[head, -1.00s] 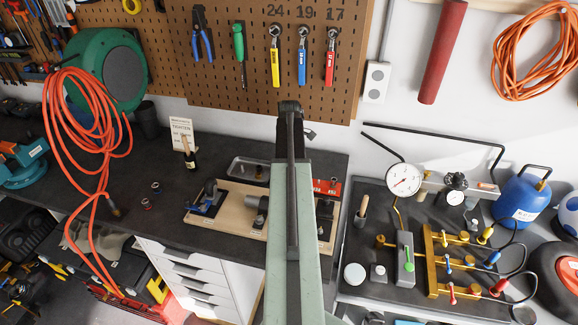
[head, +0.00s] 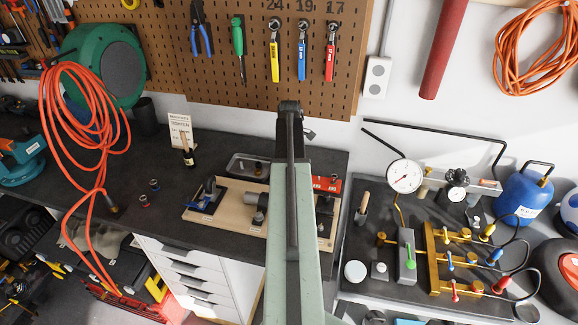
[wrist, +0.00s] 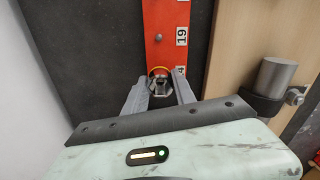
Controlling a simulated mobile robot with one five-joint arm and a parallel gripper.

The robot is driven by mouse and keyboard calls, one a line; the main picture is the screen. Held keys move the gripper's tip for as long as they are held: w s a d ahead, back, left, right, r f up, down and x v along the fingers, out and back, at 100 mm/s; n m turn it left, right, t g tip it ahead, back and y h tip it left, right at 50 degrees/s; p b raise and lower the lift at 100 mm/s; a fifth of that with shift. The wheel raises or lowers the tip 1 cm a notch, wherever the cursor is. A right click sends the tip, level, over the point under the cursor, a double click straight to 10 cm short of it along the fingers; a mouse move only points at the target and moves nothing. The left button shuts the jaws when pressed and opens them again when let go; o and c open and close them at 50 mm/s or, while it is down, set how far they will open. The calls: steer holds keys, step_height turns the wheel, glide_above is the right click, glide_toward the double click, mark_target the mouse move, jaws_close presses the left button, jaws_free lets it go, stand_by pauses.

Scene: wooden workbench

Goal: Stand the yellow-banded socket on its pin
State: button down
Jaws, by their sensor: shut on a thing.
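In the wrist view my gripper (wrist: 160,90) is shut on a metal socket (wrist: 159,86) with a yellow band. The socket is between the fingertips, over or at the near end of the red rail (wrist: 158,15). A label partly covered by a finger, ending in 4, is beside it. Any pin under the socket is hidden, so I cannot tell whether it is seated. A bare pin (wrist: 159,37) stands farther along the rail by the 19 label. In the head view the red rail (head: 327,184) shows behind my arm, which hides the gripper and held socket.
A wooden board (head: 234,215) with a clamped metal cylinder (wrist: 277,75) lies right of the rail in the wrist view. A grey tray (head: 240,165) is nearby. Two small sockets (head: 143,200) (head: 154,185) stand on the dark bench at left. A white wall borders the wrist view's left.

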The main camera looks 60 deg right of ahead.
steer(key=shift+f+b, duration=0.5)
steer(key=shift+f, duration=0.1)
steer(key=shift+f, duration=0.25)
steer(key=c, duration=0.9)
jaws_free()
steer(key=shift+c, duration=0.2)
step_height(320, 180, up, 8)
steer(key=p, duration=0.7)
steer(key=shift+p, duration=0.3)
steer(key=shift+f, duration=0.1)
